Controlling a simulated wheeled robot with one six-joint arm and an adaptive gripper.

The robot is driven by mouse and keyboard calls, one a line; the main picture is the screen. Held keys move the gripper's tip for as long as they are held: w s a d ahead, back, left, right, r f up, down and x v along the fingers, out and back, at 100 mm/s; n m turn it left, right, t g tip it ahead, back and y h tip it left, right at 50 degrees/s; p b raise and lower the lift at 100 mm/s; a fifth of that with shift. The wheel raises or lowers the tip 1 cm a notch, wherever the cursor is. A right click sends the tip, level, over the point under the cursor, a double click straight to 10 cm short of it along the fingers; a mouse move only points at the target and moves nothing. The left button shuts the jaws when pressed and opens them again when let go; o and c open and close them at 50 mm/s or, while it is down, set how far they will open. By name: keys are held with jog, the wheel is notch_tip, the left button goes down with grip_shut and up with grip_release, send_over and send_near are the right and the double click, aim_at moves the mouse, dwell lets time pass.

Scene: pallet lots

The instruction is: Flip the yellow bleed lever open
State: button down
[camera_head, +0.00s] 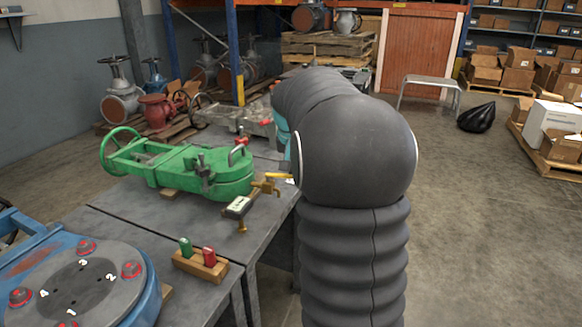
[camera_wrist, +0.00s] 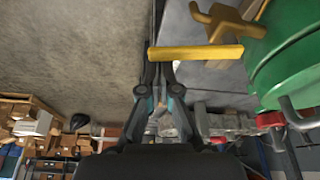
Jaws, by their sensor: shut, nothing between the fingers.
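The yellow bleed lever (camera_head: 277,176) sticks out sideways from a small brass valve (camera_head: 265,187) at the near right end of the green valve body (camera_head: 190,165). In the wrist view the lever (camera_wrist: 196,53) lies level across the picture, joined to the brass fitting (camera_wrist: 226,22) above it. My gripper (camera_wrist: 158,72) is shut and empty in the wrist view, its fingertips close to the lever's free left end. I cannot tell whether they touch. In the head view my arm hides the gripper.
A bench (camera_head: 140,212) carries the green valve, a small tagged brass part (camera_head: 238,207), a wooden block with green and red pegs (camera_head: 201,264), and a blue flange (camera_head: 150,300) at left. Floor (camera_head: 480,220) to the right is open.

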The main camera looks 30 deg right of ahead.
jog(key=shift+r, duration=0.1)
jog(key=p+v, duration=0.1)
jog(key=v, duration=0.9)
dwell(0.6)
